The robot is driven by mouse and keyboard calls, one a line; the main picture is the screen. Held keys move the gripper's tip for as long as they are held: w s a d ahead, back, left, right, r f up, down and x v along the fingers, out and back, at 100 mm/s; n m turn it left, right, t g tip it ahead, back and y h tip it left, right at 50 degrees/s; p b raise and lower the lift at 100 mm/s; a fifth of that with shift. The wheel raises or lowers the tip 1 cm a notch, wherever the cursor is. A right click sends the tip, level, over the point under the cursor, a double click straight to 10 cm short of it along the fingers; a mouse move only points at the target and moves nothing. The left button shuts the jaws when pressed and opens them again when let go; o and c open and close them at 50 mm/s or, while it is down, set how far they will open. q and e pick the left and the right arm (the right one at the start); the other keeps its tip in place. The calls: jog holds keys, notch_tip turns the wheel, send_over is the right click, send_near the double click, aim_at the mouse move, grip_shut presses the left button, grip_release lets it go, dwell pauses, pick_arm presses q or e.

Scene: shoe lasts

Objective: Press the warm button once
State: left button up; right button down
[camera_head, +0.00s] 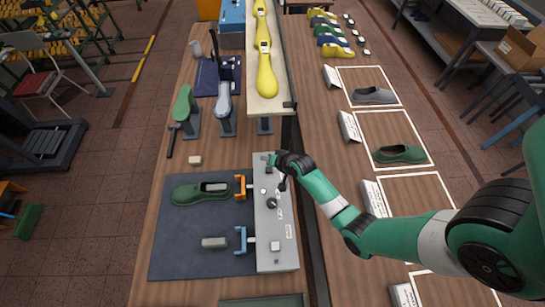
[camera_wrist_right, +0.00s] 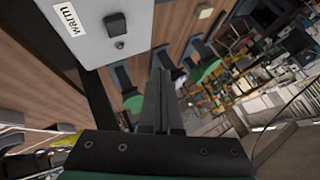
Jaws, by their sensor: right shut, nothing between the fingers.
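A grey control panel (camera_head: 288,259) lies along the right side of the dark mat. The label "warm" (camera_wrist_right: 69,19) shows on it in the right wrist view, with a small dark button (camera_wrist_right: 116,24) beside the label. In the head view a dark button (camera_head: 268,170) sits near the panel's far end. My right gripper (camera_head: 273,158) is over that far end, close to the button. In the right wrist view its fingers (camera_wrist_right: 160,68) are together and empty, appearing to the right of the button. Contact is not visible. My left gripper is not in view.
A dark knob (camera_head: 272,203) is on the panel. Shoe lasts on stands (camera_head: 227,127) are beyond the mat.

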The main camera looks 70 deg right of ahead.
aim_at(271, 171)
pick_arm(q)
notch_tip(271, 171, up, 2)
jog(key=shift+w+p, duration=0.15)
jog(key=shift+p, duration=0.15)
pick_arm(e)
jog(key=shift+s+d+r, duration=0.55)
jog(key=shift+r, duration=0.25)
jog(key=shift+f, duration=0.1)
pick_arm(q)
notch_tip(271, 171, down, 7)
jog(key=b, duration=0.6)
jog(key=shift+b, duration=0.4)
pick_arm(e)
notch_tip(271, 171, down, 9)
jog(key=shift+r, duration=0.2)
jog(key=shift+f, duration=0.1)
pick_arm(q)
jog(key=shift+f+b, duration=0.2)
jog(key=shift+b, duration=0.15)
pick_arm(e)
jog(key=shift+f, duration=0.3)
